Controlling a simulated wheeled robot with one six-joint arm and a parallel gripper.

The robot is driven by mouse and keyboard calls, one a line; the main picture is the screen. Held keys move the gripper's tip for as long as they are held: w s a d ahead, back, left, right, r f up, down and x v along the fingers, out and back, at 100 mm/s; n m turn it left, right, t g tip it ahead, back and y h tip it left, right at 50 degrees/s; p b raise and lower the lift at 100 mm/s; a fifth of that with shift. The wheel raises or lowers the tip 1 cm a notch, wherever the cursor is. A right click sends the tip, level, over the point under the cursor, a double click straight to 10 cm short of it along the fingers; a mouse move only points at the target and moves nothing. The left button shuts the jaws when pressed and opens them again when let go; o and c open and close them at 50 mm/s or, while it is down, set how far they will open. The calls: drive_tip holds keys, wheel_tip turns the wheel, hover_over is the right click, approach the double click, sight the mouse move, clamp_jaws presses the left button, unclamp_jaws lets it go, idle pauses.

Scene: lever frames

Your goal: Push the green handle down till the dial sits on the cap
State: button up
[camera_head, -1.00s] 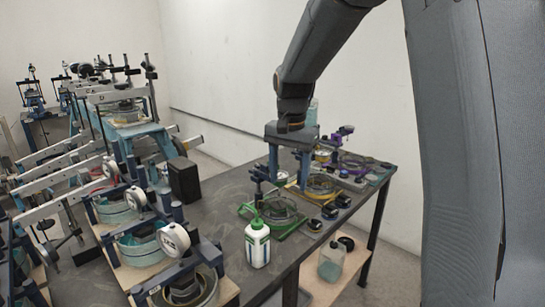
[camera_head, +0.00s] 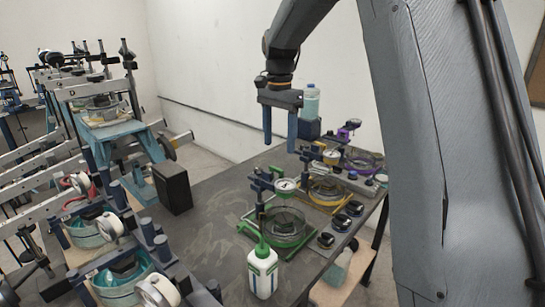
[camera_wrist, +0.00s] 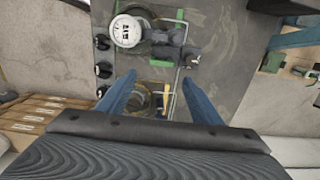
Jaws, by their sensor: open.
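The green-framed device (camera_head: 291,243) stands on the dark table, with a clear round cell on it. Its white dial (camera_head: 284,185) is held on a blue post above the cell; in the wrist view the dial (camera_wrist: 126,31) is at the upper left. A green bar (camera_head: 247,229) shows at the device's left side; I cannot tell whether it is the handle. The cap under the dial cannot be made out. My gripper (camera_head: 279,143) is open and empty, fingers pointing down, above and apart from the devices. Its fingers (camera_wrist: 158,77) also show in the wrist view.
A yellow device (camera_head: 327,190) and a purple one (camera_head: 362,160) stand behind the green one. A white bottle with a green spout (camera_head: 262,271) stands in front. Small black knobs (camera_head: 340,222) line the right edge.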

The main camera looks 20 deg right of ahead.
sight(277, 168)
drive_tip(key=f, duration=0.2)
drive_tip(key=f+p, duration=0.1)
drive_tip(key=f, duration=0.1)
drive_tip(key=a+f+p, duration=0.1)
drive_tip(key=shift+s+f, duration=0.15)
drive_tip(key=shift+f, duration=0.9)
drive_tip(key=shift+d, duration=0.1)
clamp_jaws()
wheel_tip(277, 168, down, 5)
drive_tip(key=shift+f+b, duration=0.1)
drive_tip(key=shift+b, duration=0.8)
